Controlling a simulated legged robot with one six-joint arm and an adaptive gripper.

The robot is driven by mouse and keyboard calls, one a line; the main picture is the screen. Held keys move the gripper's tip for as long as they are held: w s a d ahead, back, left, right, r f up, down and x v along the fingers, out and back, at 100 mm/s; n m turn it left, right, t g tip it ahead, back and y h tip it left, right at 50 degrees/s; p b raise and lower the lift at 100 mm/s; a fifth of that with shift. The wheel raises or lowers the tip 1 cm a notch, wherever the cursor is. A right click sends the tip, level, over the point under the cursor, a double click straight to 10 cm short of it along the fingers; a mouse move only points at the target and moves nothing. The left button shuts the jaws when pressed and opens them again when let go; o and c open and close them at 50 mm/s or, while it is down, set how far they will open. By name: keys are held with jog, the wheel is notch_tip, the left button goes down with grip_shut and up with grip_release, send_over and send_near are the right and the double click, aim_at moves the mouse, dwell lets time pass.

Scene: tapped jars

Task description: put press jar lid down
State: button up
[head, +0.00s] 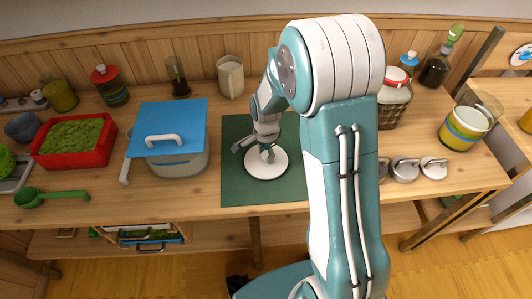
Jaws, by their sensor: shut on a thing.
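A round white lid (270,168) is over the dark green mat (236,185) in the middle of the table. My gripper (266,153) comes down from above and is shut on the lid's upper part, which the fingers partly cover. The lid looks level. I cannot tell whether its underside touches the mat or hangs just above it. An open-looking pale jar (230,77) stands behind the mat. I cannot tell which jar the lid belongs to. My arm hides the mat's right part.
A clear tub with a blue lid (165,120) stands left of the mat. A red tray (105,150) and green ladle (50,196) are farther left. Several metal-coloured lids (433,168) and a yellow-blue jar (464,128) are at the right. The mat's front left is bare.

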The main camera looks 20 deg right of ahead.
aim_at(266, 154)
jog(key=shift+f, duration=0.15)
jog(key=o, duration=1.1)
notch_tip(266, 154, up, 12)
jog(key=f, duration=0.1)
jog(key=s+r+n+t, duration=0.2)
jog(key=s+r+n, duration=0.2)
jog(key=s, duration=0.3)
jog(key=s+r+n+t, duration=0.1)
jog(key=s+r+n, duration=0.4)
jog(key=s+r, duration=0.1)
jog(key=s+r+n+t, duration=0.2)
jog(key=s+r+n, duration=0.2)
jog(key=s, duration=0.4)
jog(key=shift+s+r+n+t, duration=0.1)
jog(key=shift+r+n+t, duration=0.25)
jog(key=shift+r, duration=0.2)
